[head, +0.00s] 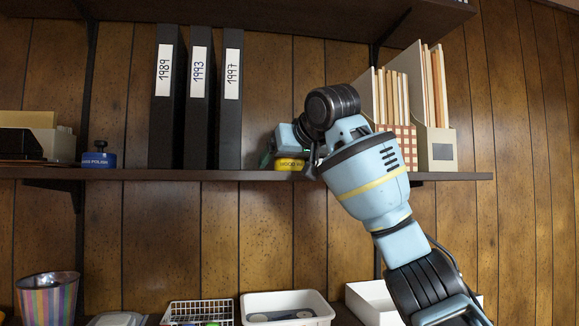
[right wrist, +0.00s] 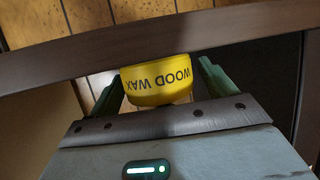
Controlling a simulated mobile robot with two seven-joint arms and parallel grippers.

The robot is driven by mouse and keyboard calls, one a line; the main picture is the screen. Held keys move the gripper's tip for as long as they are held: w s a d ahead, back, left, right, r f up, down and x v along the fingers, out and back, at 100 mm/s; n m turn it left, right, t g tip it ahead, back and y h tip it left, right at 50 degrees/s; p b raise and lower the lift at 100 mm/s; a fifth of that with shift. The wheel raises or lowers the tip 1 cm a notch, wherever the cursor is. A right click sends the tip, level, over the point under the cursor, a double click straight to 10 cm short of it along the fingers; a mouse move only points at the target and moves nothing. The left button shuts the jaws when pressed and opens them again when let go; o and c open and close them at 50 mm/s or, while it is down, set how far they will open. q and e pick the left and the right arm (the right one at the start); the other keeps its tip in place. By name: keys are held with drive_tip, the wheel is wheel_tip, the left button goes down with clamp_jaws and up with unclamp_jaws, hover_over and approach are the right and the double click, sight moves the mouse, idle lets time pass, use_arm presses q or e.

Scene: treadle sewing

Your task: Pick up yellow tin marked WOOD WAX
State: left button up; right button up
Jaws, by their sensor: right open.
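The yellow tin (head: 288,165) marked WOOD WAX stands on the wall shelf (head: 250,175), to the right of the black binders. My right gripper (head: 291,156) is at the tin and hides part of it. In the right wrist view the tin (right wrist: 158,88) appears upside down, between the two green fingers of my right gripper (right wrist: 160,84). The fingers are apart, one on each side of the tin, and a gap shows beside it. My left gripper is in neither view.
Black binders (head: 197,100) marked 1989, 1993 and 1997 stand left of the tin. File holders (head: 438,150) with folders stand to the right, behind my right arm. Below are a wire basket (head: 200,311) and a white tray (head: 288,300).

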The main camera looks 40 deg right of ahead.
drive_tip(key=shift+w+f, duration=0.1)
drive_tip(key=shift+w, duration=0.25)
drive_tip(key=shift+s, duration=0.1)
drive_tip(key=shift+c, duration=0.3)
drive_tip(key=c, duration=1.1)
drive_tip(key=shift+o, duration=0.2)
